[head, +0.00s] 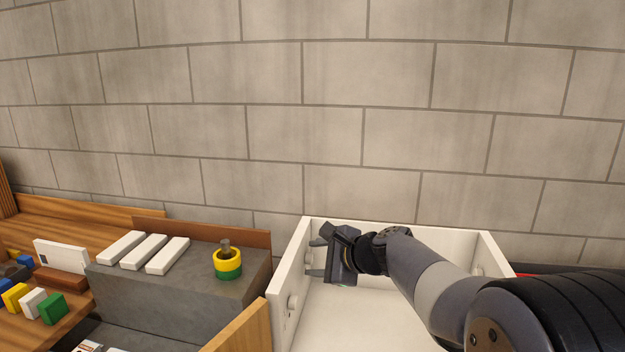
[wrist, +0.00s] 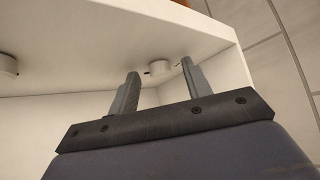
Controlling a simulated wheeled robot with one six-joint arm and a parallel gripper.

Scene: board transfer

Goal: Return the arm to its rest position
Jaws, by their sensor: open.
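My arm (head: 425,275) reaches in from the lower right of the head view, over a white open-topped box (head: 345,318). My gripper (head: 315,258) is at the box's left side, pointing left, with its two fingers apart and nothing between them. In the wrist view my gripper (wrist: 160,88) is also open and empty. Beyond the fingers is a white wall (wrist: 80,45) with round white knobs, one (wrist: 159,67) showing between the fingertips. I cannot tell whether the fingers touch the wall.
Left of the box, a grey block (head: 190,295) carries several white bars (head: 143,251) and yellow and green rings on a peg (head: 227,262). Coloured blocks (head: 50,308) lie farther left on wood. A wooden panel (head: 240,330) stands by the box. A block wall (head: 300,120) is behind.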

